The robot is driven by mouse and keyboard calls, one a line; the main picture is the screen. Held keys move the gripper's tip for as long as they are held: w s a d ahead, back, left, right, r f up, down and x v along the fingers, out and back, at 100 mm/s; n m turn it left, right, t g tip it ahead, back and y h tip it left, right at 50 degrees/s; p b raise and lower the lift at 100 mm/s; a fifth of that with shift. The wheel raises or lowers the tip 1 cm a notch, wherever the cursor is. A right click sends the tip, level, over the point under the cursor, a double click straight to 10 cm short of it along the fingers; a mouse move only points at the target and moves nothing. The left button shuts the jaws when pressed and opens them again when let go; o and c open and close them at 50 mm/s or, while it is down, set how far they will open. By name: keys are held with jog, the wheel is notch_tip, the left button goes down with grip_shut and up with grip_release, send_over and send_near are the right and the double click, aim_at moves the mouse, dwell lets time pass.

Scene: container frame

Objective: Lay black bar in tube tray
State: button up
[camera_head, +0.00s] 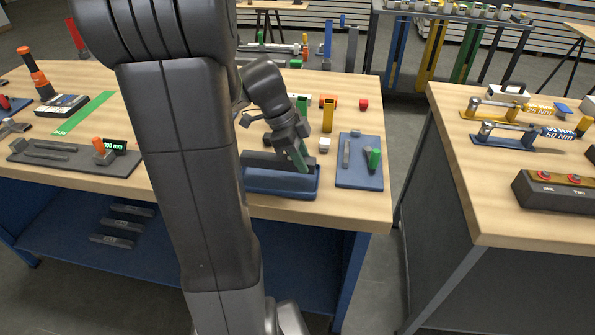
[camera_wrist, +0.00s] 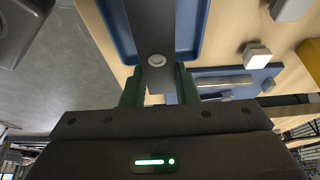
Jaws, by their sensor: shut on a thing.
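My gripper (camera_head: 301,163) is at the right end of the blue tube tray (camera_head: 283,186), near the table's front edge. In the wrist view, its two green fingers (camera_wrist: 158,82) are closed on the dark grey black bar (camera_wrist: 152,28), one on each side. The bar runs lengthwise between the blue side walls of the tray (camera_wrist: 199,35) and has a pale round spot near the fingers. In the head view, the dark bar (camera_head: 264,158) shows along the tray, partly hidden by my arm. I cannot tell whether it touches the tray floor.
A flat blue tray (camera_head: 359,181) with a grey strip and a green-and-black piece lies close on the right. A gap separates this table from the right one.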

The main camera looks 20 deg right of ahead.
jog(key=shift+f, duration=2.05)
jog(key=shift+f, duration=0.1)
jog(key=o, duration=1)
jog(key=shift+o, duration=0.2)
jog(key=shift+r, duration=0.25)
jog(key=v, duration=1.1)
jog(key=shift+w+a+r, duration=0.1)
jog(key=shift+a+r, duration=0.05)
jog(key=shift+r, duration=0.2)
